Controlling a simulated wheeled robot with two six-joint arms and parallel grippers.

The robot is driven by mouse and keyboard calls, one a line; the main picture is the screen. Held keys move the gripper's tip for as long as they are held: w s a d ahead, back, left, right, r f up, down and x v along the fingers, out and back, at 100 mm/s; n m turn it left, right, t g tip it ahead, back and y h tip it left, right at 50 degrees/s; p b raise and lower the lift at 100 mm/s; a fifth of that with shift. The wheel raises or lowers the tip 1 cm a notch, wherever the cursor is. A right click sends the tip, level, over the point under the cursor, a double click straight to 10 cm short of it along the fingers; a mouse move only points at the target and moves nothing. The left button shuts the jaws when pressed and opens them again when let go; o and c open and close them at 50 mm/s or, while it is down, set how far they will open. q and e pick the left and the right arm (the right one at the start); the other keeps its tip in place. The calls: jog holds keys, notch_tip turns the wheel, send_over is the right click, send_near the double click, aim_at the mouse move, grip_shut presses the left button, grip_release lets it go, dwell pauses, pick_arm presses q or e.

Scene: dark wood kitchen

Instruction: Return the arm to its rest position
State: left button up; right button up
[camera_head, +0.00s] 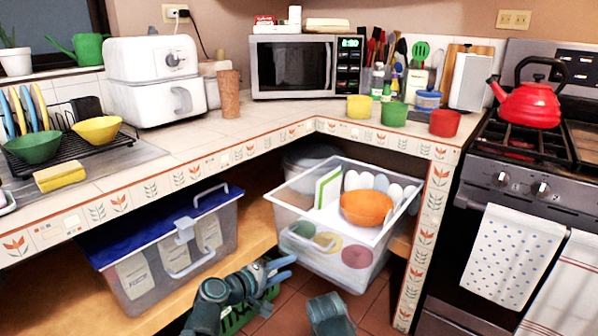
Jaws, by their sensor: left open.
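My left gripper (287,268) is low in the middle of the head view, at the end of my blue-grey left arm. Its two fingers point right and are spread apart, with nothing visible between them. It is over the floor, in front of the lower shelf and left of the clear plastic bin (300,262). The gripper appears apart from the bin, though the gap in depth is hard to judge. Another blue-grey part of mine shows at the bottom edge. My right gripper cannot be made out.
The bin holds an orange bowl (366,208) and several white items. A blue-lidded box (215,236) sits on the lower shelf (262,228). Something green (235,320) lies low behind my arm. The tiled counter edge (185,178) overhangs the shelf. The stove (525,185) stands right.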

pick_arm(q)
jog(key=s+d+f+m+g+y+p, duration=0.1)
jog(key=s+d+f+m+g+y, duration=0.2)
jog(key=s+d+f+m+g, duration=0.45)
jog(key=s+a+f+m+g+y+p, duration=0.2)
jog(key=s+a+f+m+g+y, duration=0.25)
jog(key=s+a+y, duration=0.5)
notch_tip(320, 180, up, 37)
jog(key=s+d+h+p, duration=0.1)
jog(key=d+p, duration=0.1)
jog(key=p, duration=3.5)
jog(key=shift+s+m+t+h, duration=0.3)
jog(key=shift+t+h, duration=0.05)
jog(key=shift+t, duration=0.05)
jog(key=shift+w, duration=0.1)
